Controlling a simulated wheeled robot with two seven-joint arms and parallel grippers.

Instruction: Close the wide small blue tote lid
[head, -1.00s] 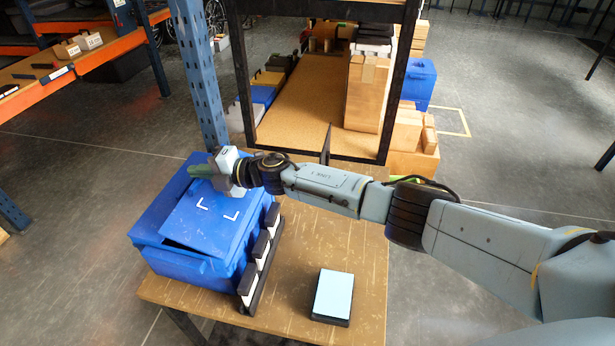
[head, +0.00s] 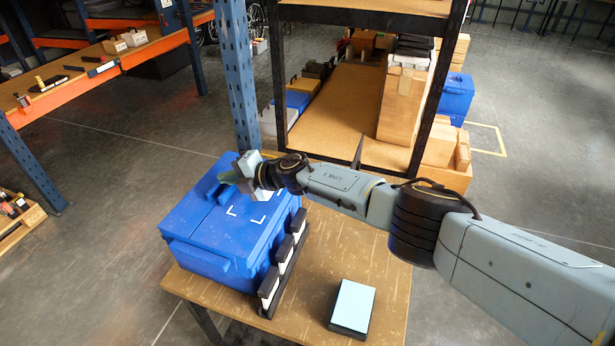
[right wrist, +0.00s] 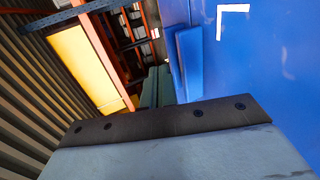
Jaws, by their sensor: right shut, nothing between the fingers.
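The blue tote (head: 208,264) stands on the wooden table at the left. Its blue lid (head: 214,222), with white corner marks, lies across the top and looks flat, with no gap showing along the near edge. My right gripper (head: 228,178) is shut and empty at the lid's far left part, close over it; I cannot tell whether it touches. In the right wrist view the shut fingers (right wrist: 158,86) point along beside the blue surface of the tote (right wrist: 255,75), which bears a white corner mark. My left gripper is not in view.
A black rack with white blocks (head: 284,262) stands along the tote's right side. A black box with a pale blue top (head: 353,306) lies on the table (head: 318,270). A blue post (head: 236,80) rises behind the tote. A shelf with cartons stands beyond.

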